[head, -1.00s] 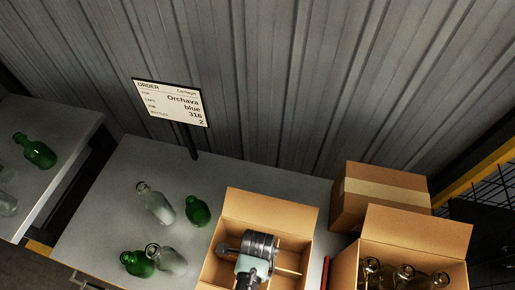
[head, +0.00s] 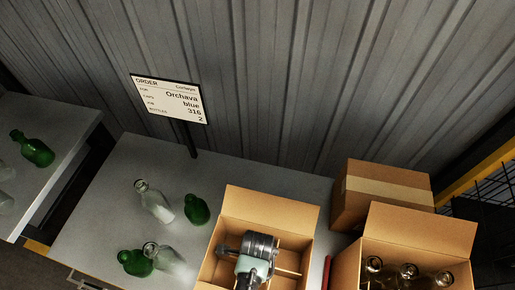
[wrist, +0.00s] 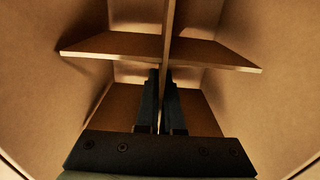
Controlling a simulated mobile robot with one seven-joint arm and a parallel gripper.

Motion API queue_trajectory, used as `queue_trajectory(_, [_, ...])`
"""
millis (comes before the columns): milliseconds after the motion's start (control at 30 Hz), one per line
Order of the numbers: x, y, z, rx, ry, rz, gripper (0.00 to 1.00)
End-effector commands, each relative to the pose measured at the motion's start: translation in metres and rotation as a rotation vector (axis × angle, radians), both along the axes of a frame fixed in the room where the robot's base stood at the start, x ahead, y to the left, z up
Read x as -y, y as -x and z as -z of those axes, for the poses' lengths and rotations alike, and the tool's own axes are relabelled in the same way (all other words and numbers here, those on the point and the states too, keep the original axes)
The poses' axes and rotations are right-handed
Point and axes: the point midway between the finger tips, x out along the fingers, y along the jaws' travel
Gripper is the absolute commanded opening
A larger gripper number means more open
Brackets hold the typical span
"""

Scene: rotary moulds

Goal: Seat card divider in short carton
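The short carton (head: 268,208) stands open at the front middle of the table, its back flap raised. The card divider (head: 287,272) is a tan cross of panels inside the carton. In the wrist view the divider (wrist: 110,44) has one panel running across and one running away between my fingers. My gripper (wrist: 161,80) points into the carton and is closed on the divider's lengthwise panel, one dark finger on each side. In the head view my wrist covers much of the carton and hides the fingertips. Whether the divider's lower edges touch the carton floor is hidden.
Clear bottles (head: 153,203) and green bottles (head: 197,209) stand left of the carton. An open carton with bottles (head: 420,225) is at right, a closed box (head: 385,195) behind it. An order sign (head: 168,98) stands at the back. A red object (head: 327,272) lies between the cartons.

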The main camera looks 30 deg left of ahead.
Motion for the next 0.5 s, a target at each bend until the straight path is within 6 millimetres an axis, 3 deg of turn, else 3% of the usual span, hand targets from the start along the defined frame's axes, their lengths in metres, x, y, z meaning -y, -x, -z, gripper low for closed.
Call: queue_trajectory(500, [-0.0001, -0.0002, 0.0114, 0.0, 0.0, 0.0, 0.0])
